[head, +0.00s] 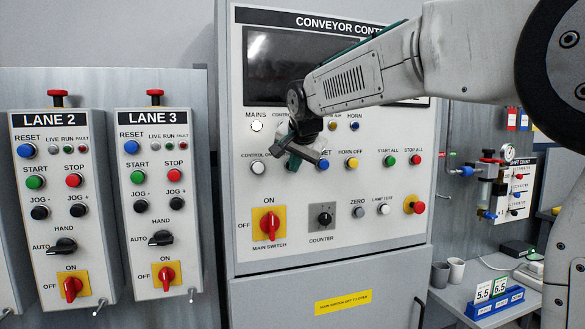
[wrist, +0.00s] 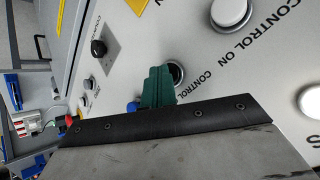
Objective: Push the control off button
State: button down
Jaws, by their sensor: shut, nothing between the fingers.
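The control off button is a dark round button (wrist: 178,74) in a pale ring on the panel. In the wrist view it sits beside the word CONTROL, the rest of whose label is hidden. My gripper's teal fingers (wrist: 158,86) are shut and empty, and their tips overlap the button's edge in the picture. I cannot tell whether they touch it. In the head view my gripper (head: 292,163) is in front of the panel, between the white CONTROL ON button (head: 256,168) and a blue button (head: 323,165), and hides the control off button.
The conveyor control panel (head: 300,235) also holds a yellow HORN OFF button (head: 352,163), a green START ALL button (head: 389,160), a red STOP ALL button (head: 415,160) and a red main switch (head: 269,223) below. LANE 2 (head: 58,200) and LANE 3 (head: 157,200) boxes stand left.

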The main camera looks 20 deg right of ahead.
jog(key=shift+s, duration=1.2)
jog(key=shift+s, duration=0.1)
jog(key=shift+s, duration=2.4)
